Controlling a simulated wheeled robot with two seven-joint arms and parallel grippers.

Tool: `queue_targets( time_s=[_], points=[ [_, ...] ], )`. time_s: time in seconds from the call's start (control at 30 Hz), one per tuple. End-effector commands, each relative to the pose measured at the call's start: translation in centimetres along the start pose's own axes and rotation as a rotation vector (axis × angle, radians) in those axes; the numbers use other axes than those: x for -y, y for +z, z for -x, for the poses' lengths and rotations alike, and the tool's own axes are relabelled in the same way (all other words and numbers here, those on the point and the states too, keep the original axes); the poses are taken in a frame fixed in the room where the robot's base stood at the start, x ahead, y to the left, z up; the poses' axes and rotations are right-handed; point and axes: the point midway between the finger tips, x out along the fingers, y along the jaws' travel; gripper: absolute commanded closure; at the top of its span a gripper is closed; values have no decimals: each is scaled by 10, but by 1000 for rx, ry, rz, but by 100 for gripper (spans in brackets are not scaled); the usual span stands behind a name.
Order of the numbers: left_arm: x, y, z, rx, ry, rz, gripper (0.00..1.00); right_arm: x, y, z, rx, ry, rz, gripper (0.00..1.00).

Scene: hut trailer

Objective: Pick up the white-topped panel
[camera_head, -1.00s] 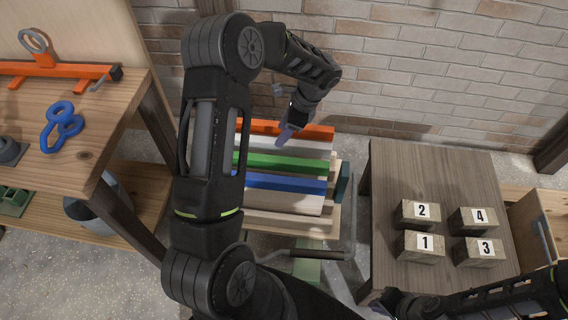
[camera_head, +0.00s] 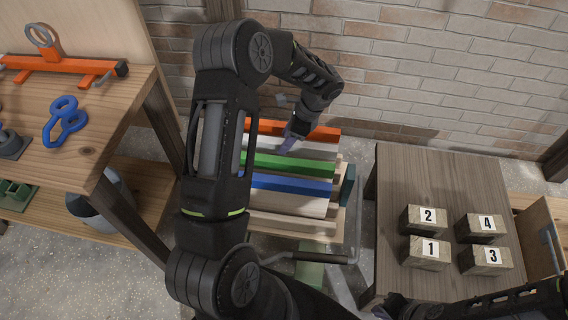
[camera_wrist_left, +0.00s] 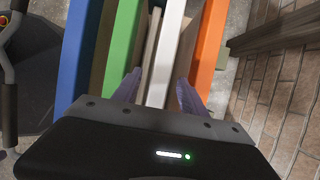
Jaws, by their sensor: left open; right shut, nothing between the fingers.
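The white-topped panel (camera_head: 318,151) stands in a rack of coloured panels, between the orange-topped panel (camera_head: 322,133) and the green-topped panel (camera_head: 300,163). My left gripper (camera_head: 289,143) is open, pointing down at the white-topped panel. In the left wrist view, the white top (camera_wrist_left: 166,50) runs between the two purple fingertips (camera_wrist_left: 160,88), with one finger on each side in the picture. I cannot tell whether they touch it or how far above it they are. My right gripper (camera_head: 384,309) is partly in view at the bottom edge, shut and empty.
A blue-topped panel (camera_head: 290,184) stands nearer in the rack. A wooden table (camera_head: 425,175) with numbered blocks (camera_head: 428,217) is right of the rack. A workbench (camera_head: 100,130) with an orange tool (camera_head: 60,68) is at left. A brick wall (camera_head: 430,60) closes the back.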

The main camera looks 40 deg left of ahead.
Motion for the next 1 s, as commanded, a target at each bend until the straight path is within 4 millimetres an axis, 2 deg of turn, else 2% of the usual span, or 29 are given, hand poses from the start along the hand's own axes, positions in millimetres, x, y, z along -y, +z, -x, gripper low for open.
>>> queue_targets(
  time_s=[0.17,0.5,1.0],
  points=[
    [0,0,-6,1,1,0,50,0,0,0,0,0,0,100],
    [0,-1,-49,0,1,0,50,0,0,-1,0,0,0,100],
    [0,-1,-52,0,0,0,50,0,0,-1,0,0,0,100]
  ],
)
